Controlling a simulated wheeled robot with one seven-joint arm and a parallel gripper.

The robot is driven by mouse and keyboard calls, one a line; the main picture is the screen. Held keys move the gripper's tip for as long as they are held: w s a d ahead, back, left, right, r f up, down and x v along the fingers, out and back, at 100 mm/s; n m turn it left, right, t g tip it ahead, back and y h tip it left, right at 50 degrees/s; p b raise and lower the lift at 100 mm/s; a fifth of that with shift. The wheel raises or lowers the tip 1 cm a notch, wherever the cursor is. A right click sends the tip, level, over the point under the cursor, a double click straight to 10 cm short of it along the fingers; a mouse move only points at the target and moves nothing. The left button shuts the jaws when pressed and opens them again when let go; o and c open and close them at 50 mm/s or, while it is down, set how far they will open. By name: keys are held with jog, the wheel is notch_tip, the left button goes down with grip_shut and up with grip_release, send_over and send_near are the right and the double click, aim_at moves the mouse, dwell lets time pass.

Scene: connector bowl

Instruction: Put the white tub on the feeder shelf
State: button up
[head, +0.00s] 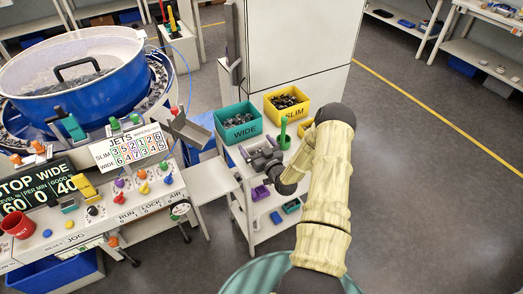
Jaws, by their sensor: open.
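I cannot make out a white tub in the head view; my arm hides part of the cart. A small white shelf (209,181) juts from the right side of the bowl feeder machine, and its top looks bare; I cannot tell for sure that it is the feeder shelf. My gripper (258,153) is open, above the upper left part of the white cart, to the right of that shelf. I see nothing clearly held between its fingers.
The cart carries a teal WIDE bin (238,134) and a yellow SLIM bin (287,121), both with dark parts. A purple item (260,192) is lower on the cart. A blue bowl feeder (75,85) stands left. Grey floor (420,200) is clear at right.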

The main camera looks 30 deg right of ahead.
jog(key=s+b, duration=0.3)
jog(key=s, duration=0.9)
jog(key=shift+d, duration=0.2)
jog(key=shift+r, duration=0.1)
jog(key=w+a+r+n+g, duration=0.1)
jog(key=a+r+n+g, duration=0.3)
jog(key=a+g, duration=0.45)
jog(key=s+a+r+m+g, duration=0.2)
jog(key=s+a+r+g, duration=0.1)
jog(key=s, duration=0.5)
jog(key=s+a+r+m+g, duration=0.2)
jog(key=s+a+r+g, duration=0.2)
jog(key=s+a+r, duration=0.2)
notch_tip(320, 180, up, 3)
jog(key=shift+s+a+f+h, duration=0.2)
jog(key=shift+s+a+h, duration=0.1)
jog(key=shift+s, duration=0.9)
